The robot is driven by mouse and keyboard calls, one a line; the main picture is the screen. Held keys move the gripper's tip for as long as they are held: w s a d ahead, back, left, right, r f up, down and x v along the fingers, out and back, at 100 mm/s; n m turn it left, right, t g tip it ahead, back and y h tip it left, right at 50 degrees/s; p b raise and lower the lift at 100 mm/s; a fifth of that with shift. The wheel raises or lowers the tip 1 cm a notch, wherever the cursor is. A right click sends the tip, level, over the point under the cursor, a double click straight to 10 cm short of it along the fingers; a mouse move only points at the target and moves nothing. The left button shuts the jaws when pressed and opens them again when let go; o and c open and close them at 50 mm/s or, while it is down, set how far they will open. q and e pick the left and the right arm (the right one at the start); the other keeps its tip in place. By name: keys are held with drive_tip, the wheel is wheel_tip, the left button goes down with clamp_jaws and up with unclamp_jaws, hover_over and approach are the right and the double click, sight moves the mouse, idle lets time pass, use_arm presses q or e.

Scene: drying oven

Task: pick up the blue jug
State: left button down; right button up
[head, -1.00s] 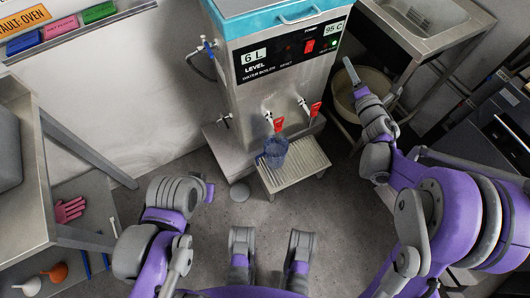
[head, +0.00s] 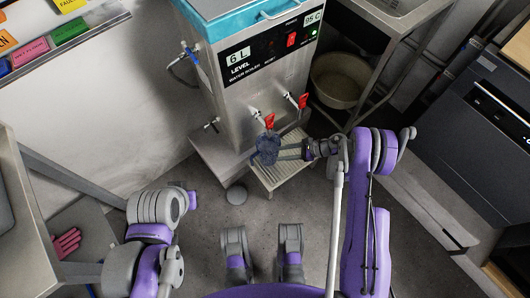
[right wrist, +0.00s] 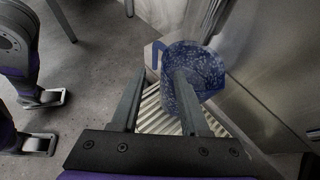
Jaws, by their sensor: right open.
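The blue speckled jug (head: 266,150) is upright under the boiler's left red-handled tap (head: 269,121), on or just above the ribbed drip stand (head: 284,172). In the right wrist view the jug (right wrist: 205,72) is ahead, with its handle (right wrist: 155,55) on the left. My right gripper (head: 287,149) is beside the jug, on its right in the head view. In the right wrist view the gripper (right wrist: 157,78) is open; the handle shows between its fingertips, and the right finger overlaps the jug's body. I cannot tell whether they touch. My left arm is at lower left; its fingers are not visible.
The steel water boiler (head: 245,100) stands close behind the jug, with a second tap (head: 299,101) to the right. A round bin (head: 338,82) is under the sink at right. A dark oven-like cabinet (head: 480,120) is far right.

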sight(262, 155)
drive_tip(key=x, duration=0.5)
drive_tip(key=b+x, duration=0.1)
drive_tip(key=x, duration=0.1)
drive_tip(key=shift+w+a+f, duration=0.15)
drive_tip(key=shift+w+f, duration=0.2)
clamp_jaws()
idle(1.0)
